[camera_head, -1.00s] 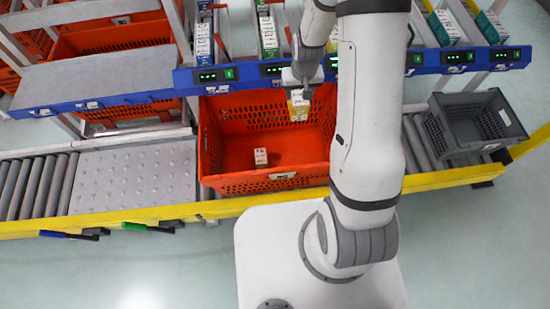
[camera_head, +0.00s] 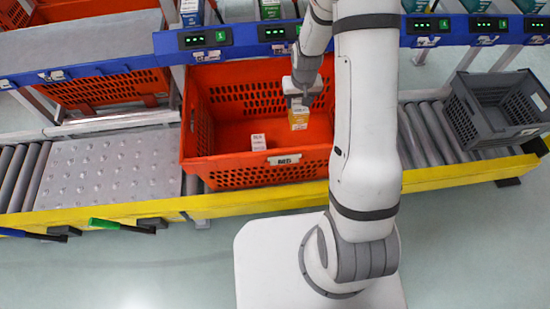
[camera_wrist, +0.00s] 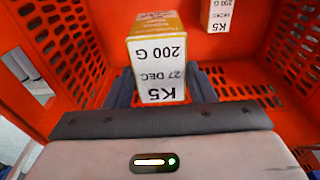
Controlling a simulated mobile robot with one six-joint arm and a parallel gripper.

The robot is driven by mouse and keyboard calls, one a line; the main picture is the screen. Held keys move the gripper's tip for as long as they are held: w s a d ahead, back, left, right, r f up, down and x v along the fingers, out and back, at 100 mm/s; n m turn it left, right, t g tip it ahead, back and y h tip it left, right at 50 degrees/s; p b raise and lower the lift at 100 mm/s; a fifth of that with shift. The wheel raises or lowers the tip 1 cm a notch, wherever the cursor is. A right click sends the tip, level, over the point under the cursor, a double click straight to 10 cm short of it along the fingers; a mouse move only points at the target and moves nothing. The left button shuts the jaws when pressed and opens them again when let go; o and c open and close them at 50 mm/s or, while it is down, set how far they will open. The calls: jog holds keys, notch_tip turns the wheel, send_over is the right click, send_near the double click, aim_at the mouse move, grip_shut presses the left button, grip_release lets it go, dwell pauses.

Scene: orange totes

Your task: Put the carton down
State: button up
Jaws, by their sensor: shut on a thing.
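A yellow and white carton (camera_head: 298,119) is in my gripper (camera_head: 300,100), inside the orange tote (camera_head: 258,173). In the wrist view the carton (camera_wrist: 157,60) shows a white label reading K5, 27 DEC and 200 G, upside down. My gripper (camera_wrist: 158,88) is shut on it, with a dark finger on each side. The carton is low in the right half of the tote; whether its base touches the floor cannot be told. A second carton (camera_head: 258,142) with a white label stands in the tote, left of the held one and apart from it; it also shows in the wrist view (camera_wrist: 218,15).
The tote sits on a roller conveyor with a yellow front rail (camera_head: 130,214). A grey crate (camera_head: 500,138) stands to the right. A blue shelf rail (camera_head: 110,66) with green displays runs behind. Free floor shows at the tote's left and middle.

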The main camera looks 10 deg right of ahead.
notch_tip(320, 180, down, 22)
jog(key=w+b, duration=0.1)
jog(key=b, duration=1.1)
jog(key=shift+f, duration=0.25)
jog(key=o, duration=1.1)
jog(key=shift+r, duration=0.1)
